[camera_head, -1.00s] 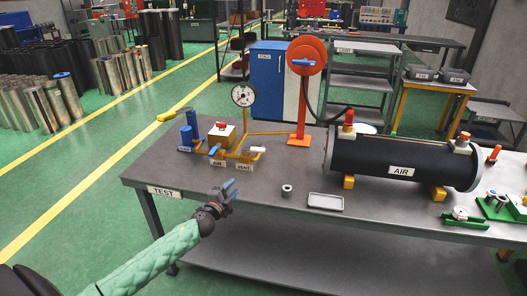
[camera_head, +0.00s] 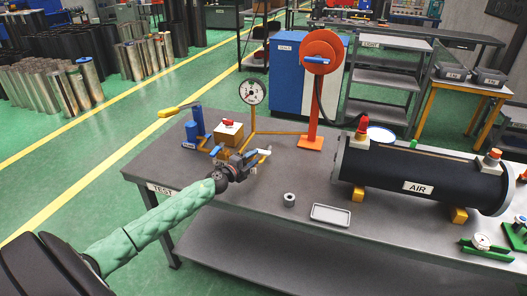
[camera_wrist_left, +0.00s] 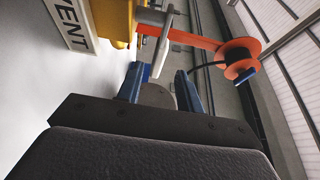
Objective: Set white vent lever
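The white vent lever (camera_head: 264,152) shows at the right end of the yellow pipe fitting on the test bench. My left gripper (camera_head: 254,158) is right beside it and hides part of the fitting. In the left wrist view, the two blue fingers (camera_wrist_left: 159,86) are apart, so the gripper is open. The lever (camera_wrist_left: 163,45) is a thin pale bar there, and its end reaches toward the gap between the fingers. I cannot tell whether they touch. The VENT label (camera_wrist_left: 72,22) is at the upper left. My right gripper is not in view.
A red lever (camera_head: 228,122), a blue lever (camera_head: 216,151) and a blue pump (camera_head: 196,130) stand just left of the gripper. A dial gauge (camera_head: 252,92) rises behind. A grey ring (camera_head: 289,199), a tray (camera_head: 331,214) and a black AIR cylinder (camera_head: 420,172) lie to the right.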

